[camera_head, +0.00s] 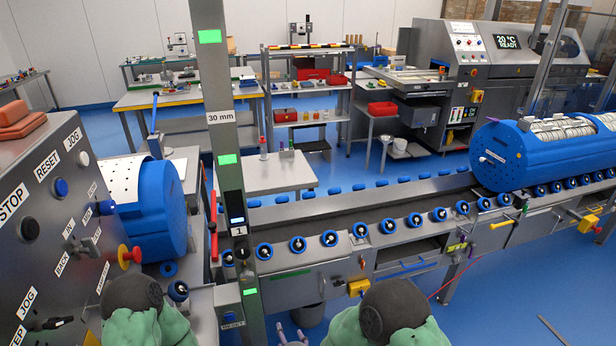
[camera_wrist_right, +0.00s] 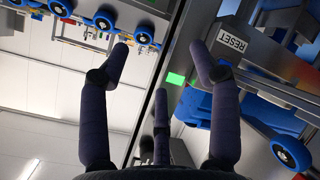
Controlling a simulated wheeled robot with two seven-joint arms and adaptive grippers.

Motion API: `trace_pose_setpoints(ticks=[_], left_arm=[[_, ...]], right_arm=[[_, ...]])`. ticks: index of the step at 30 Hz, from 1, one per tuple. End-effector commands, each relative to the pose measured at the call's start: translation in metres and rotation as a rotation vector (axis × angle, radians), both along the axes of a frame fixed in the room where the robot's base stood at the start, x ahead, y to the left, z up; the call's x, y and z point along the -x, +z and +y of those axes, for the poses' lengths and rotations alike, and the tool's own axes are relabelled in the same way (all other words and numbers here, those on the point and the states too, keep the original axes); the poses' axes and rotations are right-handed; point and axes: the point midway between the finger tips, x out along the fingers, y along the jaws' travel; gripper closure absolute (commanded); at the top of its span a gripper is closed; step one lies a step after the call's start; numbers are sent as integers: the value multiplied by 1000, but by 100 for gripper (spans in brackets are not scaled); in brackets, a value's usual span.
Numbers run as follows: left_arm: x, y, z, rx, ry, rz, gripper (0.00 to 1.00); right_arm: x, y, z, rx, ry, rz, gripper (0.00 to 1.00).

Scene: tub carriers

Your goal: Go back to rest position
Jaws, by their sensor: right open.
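My right gripper (camera_wrist_right: 158,58) shows in the right wrist view with its dark fingers spread wide and nothing between them. In the head view what appears to be its fingertips (camera_head: 291,338) show at the bottom edge, right of the post's foot. My two arms show at the bottom of the head view as green links with dark joints. My left gripper is out of the picture.
A grey post (camera_head: 222,130) with green lights stands close in front. A control panel (camera_head: 50,200) and blue tub (camera_head: 150,205) are at left. A roller conveyor (camera_head: 375,225) runs rightward to a large blue tub carrier (camera_head: 545,160).

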Motion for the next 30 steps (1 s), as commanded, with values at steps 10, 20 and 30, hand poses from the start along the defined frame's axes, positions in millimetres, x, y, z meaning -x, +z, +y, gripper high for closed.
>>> trace_pose_setpoints(ticks=[10, 20, 30], left_arm=[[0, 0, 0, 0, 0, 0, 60], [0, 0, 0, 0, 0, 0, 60], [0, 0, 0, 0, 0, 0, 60]], right_arm=[[47, -88, -75, -331, -299, 502, 37], [131, -141, -130, -606, -704, 952, 37], [206, -158, -156, -760, -1064, 1250, 37]])
